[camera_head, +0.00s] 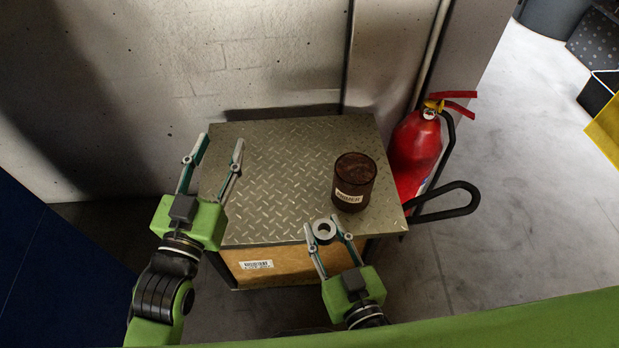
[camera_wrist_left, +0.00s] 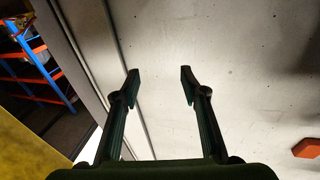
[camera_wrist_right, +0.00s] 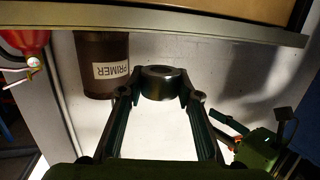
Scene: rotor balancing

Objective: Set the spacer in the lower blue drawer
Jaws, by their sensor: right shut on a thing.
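The spacer (camera_head: 324,231) is a short grey metal ring with a dark hole. My right gripper (camera_head: 329,228) is shut on it, near the front edge of the metal-topped stand. The spacer (camera_wrist_right: 161,83) also shows between the fingertips of my right gripper (camera_wrist_right: 160,88) in the right wrist view. My left gripper (camera_head: 218,148) is open and empty over the left part of the stand top. Its spread fingers (camera_wrist_left: 160,85) show in the left wrist view, with nothing between them. No lower blue drawer can be made out in these views.
A dark brown can labelled PRIMER (camera_head: 354,183) stands on the diamond-plate top (camera_head: 270,160), close beyond the spacer. A red fire extinguisher (camera_head: 415,150) stands right of the stand. A dark blue surface (camera_head: 50,270) fills the lower left. The middle of the top is clear.

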